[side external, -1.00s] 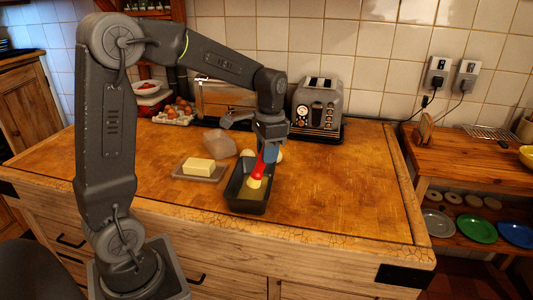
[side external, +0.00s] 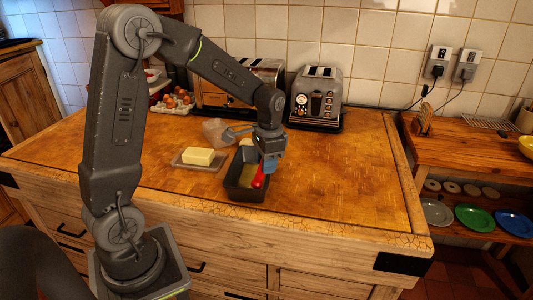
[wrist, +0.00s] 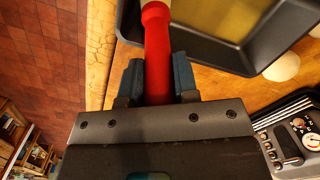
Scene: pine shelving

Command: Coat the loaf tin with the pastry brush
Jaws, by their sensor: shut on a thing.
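The dark loaf tin (side external: 243,195) stands on the wooden worktop near its front edge. Its yellowish inside bottom shows in the wrist view, where the tin (wrist: 205,47) fills the upper right. My gripper (side external: 268,165) is over the tin's right side, its blue fingers shut on the red handle of the pastry brush (side external: 259,180). The handle slants down into the tin. In the wrist view my gripper (wrist: 157,80) has the red handle (wrist: 156,45) between its two fingers. The bristles cannot be made out in either view now.
A butter block (side external: 198,157) on a small tray (side external: 182,165) is left of the tin. A translucent container (side external: 213,130) stands behind. A toaster (side external: 317,95) and eggs (side external: 178,101) are at the back. The worktop's right side (side external: 350,170) is clear.

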